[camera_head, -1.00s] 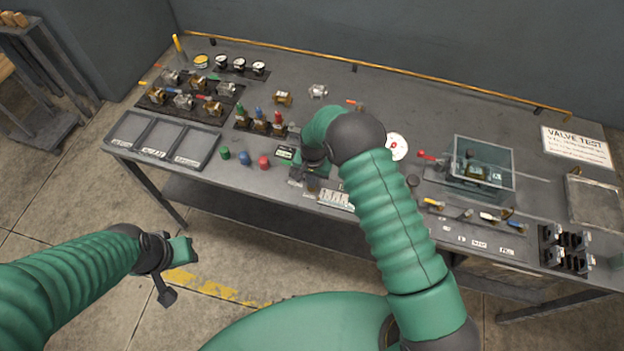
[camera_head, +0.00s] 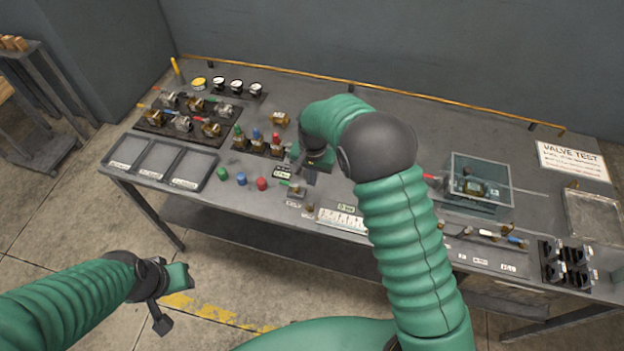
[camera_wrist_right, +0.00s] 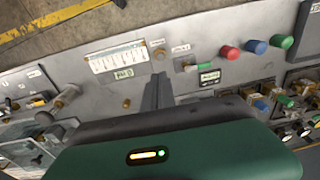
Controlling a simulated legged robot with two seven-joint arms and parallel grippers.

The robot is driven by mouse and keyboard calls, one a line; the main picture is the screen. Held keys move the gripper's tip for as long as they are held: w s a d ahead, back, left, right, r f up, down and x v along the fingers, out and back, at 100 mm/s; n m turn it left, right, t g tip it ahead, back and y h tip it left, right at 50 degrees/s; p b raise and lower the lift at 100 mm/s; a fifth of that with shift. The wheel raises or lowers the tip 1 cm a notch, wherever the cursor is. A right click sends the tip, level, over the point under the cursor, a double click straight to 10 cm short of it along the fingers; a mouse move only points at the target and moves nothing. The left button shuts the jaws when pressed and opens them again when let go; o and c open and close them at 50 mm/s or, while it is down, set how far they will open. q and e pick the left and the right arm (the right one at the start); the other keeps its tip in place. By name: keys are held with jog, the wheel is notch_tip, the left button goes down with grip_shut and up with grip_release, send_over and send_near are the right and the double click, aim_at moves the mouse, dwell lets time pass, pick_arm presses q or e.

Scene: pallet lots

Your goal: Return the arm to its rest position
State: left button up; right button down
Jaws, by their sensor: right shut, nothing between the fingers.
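My right arm reaches over the grey workbench (camera_head: 300,205) from the lower right in the head view. My right gripper (camera_head: 312,172) hangs above the bench, pointing down, partly hidden by its own wrist. In the right wrist view its fingers (camera_wrist_right: 157,92) lie together, shut and empty, over the bench top near a white label sheet (camera_wrist_right: 117,58). My left gripper (camera_head: 172,290) is at the lower left, over the floor and clear of the bench. The gap between its fingers cannot be made out.
Red, blue and green caps (camera_head: 241,179) stand along the front edge. Three shallow trays (camera_head: 120,147) are at left, with a rack of valves (camera_head: 215,105) behind. A clear box (camera_head: 480,165) stands right of the arm. Valves with coloured handles lie near it. Open floor lies before the bench.

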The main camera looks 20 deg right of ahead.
jog(key=shift+a, duration=0.1)
jog(key=s+d+n+t+b, duration=0.1)
jog(key=s+n+b, duration=0.5)
jog(key=s, duration=1.6)
jog(key=shift+d+r+n+t, duration=0.4)
jog(key=shift+d, duration=0.05)
jog(key=shift+s+d, duration=0.1)
jog(key=shift+s, duration=0.15)
jog(key=shift+w, duration=0.15)
